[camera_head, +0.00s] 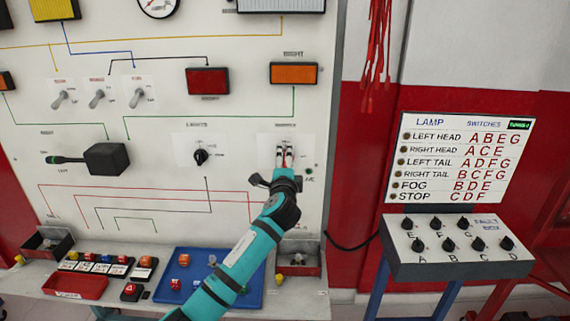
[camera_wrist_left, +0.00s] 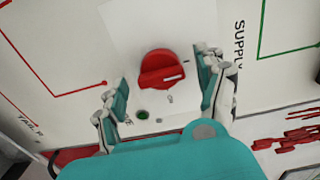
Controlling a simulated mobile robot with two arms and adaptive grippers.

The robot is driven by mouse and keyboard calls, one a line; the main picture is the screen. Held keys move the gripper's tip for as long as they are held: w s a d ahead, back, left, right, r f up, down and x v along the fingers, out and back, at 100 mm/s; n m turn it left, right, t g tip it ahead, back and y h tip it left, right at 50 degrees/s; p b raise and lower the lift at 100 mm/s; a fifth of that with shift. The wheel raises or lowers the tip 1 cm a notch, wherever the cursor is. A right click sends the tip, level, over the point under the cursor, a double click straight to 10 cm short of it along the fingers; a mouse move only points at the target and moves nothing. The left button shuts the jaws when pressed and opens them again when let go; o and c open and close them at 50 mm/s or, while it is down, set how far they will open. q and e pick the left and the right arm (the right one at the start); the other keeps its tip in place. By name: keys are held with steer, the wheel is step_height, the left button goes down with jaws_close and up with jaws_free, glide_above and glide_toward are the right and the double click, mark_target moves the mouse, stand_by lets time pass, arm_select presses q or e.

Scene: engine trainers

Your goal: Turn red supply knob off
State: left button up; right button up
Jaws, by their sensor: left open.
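The red supply knob (camera_wrist_left: 162,70) sits on a white plate on the wall panel, with a raised grip bar and a white line on it. The word SUPPLY is printed beside it in the wrist view. My left gripper (camera_head: 284,156) is at this plate in the head view and mostly hides the knob. In the left wrist view its open fingers stand on either side of the knob, with gaps between pads and knob. A small green light (camera_wrist_left: 143,114) is near the knob. My right gripper is not in view.
A black lights knob (camera_head: 200,156) is left of my gripper, and a black lever box (camera_head: 107,159) farther left. Toggle switches (camera_head: 97,99) are above. A blue tray (camera_head: 251,292) and red bins (camera_head: 76,286) stand on the ledge below. A fault box (camera_head: 457,263) is at right.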

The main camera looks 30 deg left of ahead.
arm_select(q)
steer(key=v, duration=1.2)
stand_by(0.3)
